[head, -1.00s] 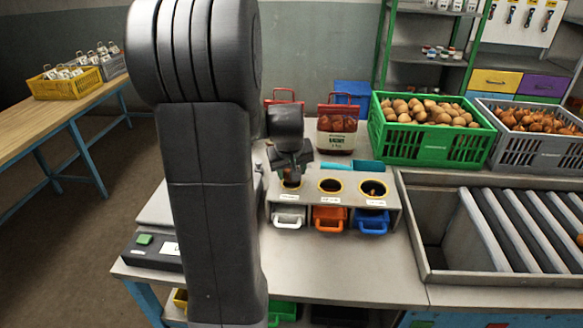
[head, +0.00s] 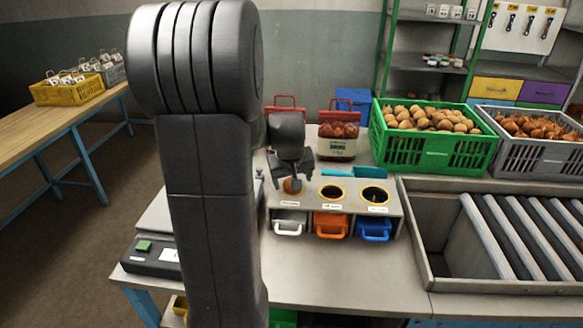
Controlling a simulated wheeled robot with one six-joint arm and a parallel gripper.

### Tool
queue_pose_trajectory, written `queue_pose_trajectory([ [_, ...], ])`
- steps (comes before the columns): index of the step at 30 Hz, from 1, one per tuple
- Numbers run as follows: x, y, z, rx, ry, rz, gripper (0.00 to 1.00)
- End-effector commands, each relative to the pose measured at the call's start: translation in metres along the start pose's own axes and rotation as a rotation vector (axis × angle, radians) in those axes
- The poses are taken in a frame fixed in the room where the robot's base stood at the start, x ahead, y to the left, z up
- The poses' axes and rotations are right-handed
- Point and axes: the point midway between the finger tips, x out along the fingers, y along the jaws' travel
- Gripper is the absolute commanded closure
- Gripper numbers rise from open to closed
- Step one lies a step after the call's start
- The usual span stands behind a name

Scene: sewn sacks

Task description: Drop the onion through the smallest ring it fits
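A round orange-brown onion (head: 291,186) is at the left opening of the sorting stand (head: 263,205) and covers most of that opening. The stand's middle ring (head: 332,191) and right ring (head: 374,195) are yellow-rimmed, dark inside and uncovered. My gripper (head: 294,176) points down directly over the onion, with a dark finger beside it on the right. The fingers are small and partly hidden, so I cannot tell whether they grip it.
A green crate (head: 436,150) and a grey crate (head: 535,155) stand behind. The bench front is clear.

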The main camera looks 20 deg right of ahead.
Motion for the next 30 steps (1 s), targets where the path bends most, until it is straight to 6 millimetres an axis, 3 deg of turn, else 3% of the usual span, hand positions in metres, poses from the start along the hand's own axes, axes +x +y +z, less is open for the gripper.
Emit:
queue_pose_trajectory([
  [18,-0.114,0.0,-0.001,0.0,0.005,0.001,0.28],
  [24,-0.13,0.0,0.0,0.0,0.003,0.0,0.28],
  [30,-0.132,0.0,0.0,0.0,0.001,0.0,0.28],
])
